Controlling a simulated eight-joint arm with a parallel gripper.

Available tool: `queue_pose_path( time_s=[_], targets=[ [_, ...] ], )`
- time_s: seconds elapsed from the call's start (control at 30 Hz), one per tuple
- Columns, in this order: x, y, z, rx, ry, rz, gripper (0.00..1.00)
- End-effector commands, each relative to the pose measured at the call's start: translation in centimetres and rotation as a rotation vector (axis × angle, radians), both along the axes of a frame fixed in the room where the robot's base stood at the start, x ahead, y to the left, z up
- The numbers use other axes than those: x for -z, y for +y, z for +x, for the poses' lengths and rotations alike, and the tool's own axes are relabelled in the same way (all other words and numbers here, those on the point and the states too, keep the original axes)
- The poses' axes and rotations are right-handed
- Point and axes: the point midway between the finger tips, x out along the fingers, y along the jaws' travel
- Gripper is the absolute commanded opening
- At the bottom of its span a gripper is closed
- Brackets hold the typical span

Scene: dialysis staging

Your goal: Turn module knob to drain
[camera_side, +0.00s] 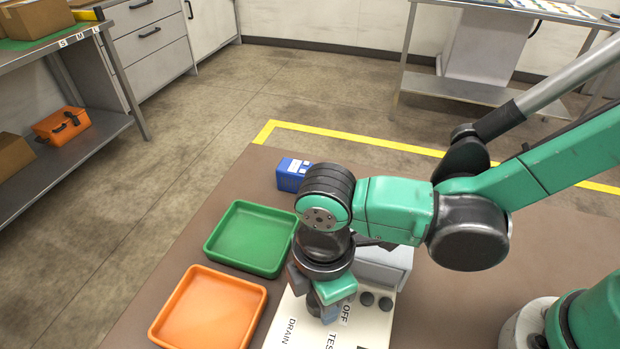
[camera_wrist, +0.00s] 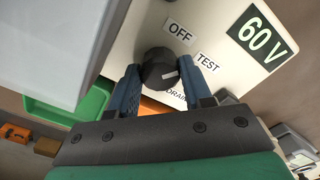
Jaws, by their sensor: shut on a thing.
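The module's pale panel (camera_side: 290,321) lies below my gripper (camera_side: 328,308) in the side view, with DRAIN, TEST and OFF lettering. In the wrist view the panel (camera_wrist: 218,22) carries a round black knob (camera_wrist: 156,66). My gripper's two blue fingers (camera_wrist: 166,70) are shut on the knob from both sides. The OFF label (camera_wrist: 180,33) is above. The knob is hidden by my gripper in the side view.
A green tray (camera_side: 250,239) and an orange tray (camera_side: 208,309) stand left of the panel. A blue box (camera_side: 291,174) sits behind my wrist. Two dark round buttons (camera_side: 376,301) and a grey box (camera_side: 383,268) are close on the gripper's right. A 60 V label (camera_wrist: 258,33) is on the panel.

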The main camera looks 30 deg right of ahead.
Motion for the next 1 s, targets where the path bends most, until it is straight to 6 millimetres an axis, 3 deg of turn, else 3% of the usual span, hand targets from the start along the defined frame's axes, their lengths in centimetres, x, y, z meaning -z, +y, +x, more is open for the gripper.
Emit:
queue_pose_path(
  time_s=[1.0],
  targets=[
    [0.0, 0.02, 0.01, 0.962, 0.0, 0.001, 0.0]
  ],
)
